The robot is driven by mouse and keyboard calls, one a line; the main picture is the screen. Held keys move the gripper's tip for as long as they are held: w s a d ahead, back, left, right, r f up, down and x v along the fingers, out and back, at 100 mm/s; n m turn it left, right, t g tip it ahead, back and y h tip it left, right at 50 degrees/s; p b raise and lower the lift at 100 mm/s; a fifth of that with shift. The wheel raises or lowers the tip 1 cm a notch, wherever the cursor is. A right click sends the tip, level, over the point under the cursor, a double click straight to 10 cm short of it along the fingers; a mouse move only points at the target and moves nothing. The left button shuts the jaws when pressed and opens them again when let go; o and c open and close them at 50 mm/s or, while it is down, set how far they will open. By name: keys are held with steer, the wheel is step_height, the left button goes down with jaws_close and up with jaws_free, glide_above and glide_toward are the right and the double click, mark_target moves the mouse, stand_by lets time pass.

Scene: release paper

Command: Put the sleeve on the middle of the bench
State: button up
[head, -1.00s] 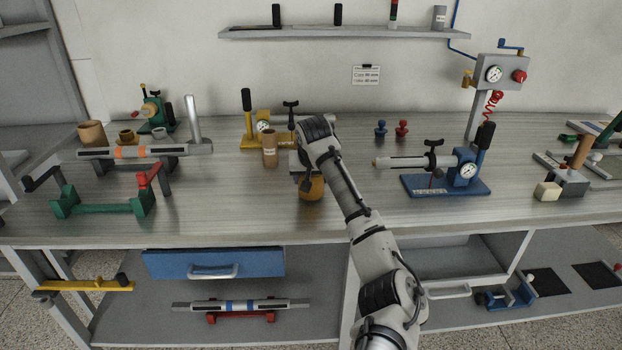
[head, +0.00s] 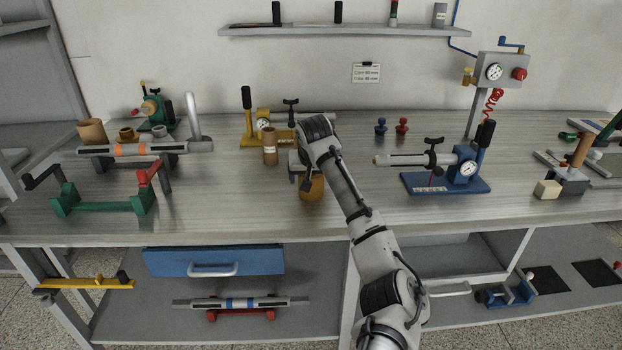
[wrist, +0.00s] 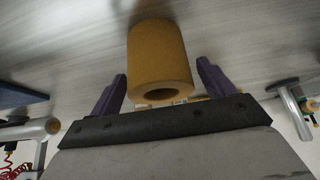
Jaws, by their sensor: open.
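An ochre hollow sleeve (head: 312,188) is on the bench top (head: 350,212), near the middle of its front part. In the wrist view the sleeve (wrist: 160,58) has its open end facing my gripper (wrist: 161,82). The two dark fingers are spread, one on each side, with a visible gap to the sleeve on both sides. In the head view my gripper (head: 304,178) is right at the sleeve, and my wrist and fingers partly hide it. Whether its base rests fully on the bench is hard to tell.
A tan labelled tube (head: 270,148) and a yellow gauge fixture (head: 262,128) stand behind to the left. A blue gauge fixture (head: 447,182) is to the right. A green stand (head: 103,205) and a bar on supports (head: 140,150) occupy the left. The bench front between them is clear.

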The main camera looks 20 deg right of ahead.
steer(key=b+v, duration=0.1)
steer(key=v, duration=1)
steer(key=shift+r, duration=0.2)
